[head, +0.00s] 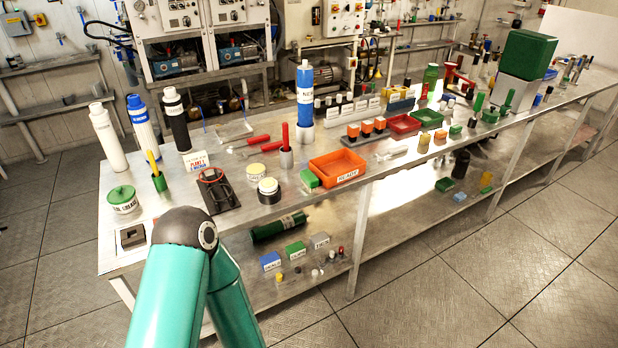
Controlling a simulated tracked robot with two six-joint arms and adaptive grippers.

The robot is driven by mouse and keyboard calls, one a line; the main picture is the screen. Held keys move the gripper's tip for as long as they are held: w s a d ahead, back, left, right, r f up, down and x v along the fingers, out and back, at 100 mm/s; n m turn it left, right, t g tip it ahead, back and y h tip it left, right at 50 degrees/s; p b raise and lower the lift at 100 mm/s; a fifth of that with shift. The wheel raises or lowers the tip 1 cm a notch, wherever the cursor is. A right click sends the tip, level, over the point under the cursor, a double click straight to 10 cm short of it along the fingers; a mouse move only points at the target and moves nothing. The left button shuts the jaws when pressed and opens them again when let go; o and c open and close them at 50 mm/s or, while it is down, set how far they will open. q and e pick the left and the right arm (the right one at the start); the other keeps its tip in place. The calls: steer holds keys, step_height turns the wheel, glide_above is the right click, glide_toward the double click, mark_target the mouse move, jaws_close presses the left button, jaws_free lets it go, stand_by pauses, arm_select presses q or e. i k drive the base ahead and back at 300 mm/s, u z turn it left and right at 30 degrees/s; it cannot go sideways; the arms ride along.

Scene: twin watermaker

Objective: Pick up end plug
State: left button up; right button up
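I cannot tell for certain which item is the end plug. Two short round pieces with pale tops stand near the front left of the metal workbench (330,212): a pale one (256,173) and a dark-sided one (269,190). Several small plug-like pieces lie on the lower shelf (290,226), among them a white one (315,273). They are too small to identify. A teal link of one of my arms rises at the bottom left and hides part of the bench front. Neither of my grippers is in view.
White, blue-white and black cylinders (176,120) stand at the bench's left end. A tall blue cylinder (305,95) stands at mid-bench beside an orange tray (337,168). The floor in front is clear.

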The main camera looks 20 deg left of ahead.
mark_target(268, 187)
steer(key=i, duration=1.15)
steer(key=u, duration=0.6)
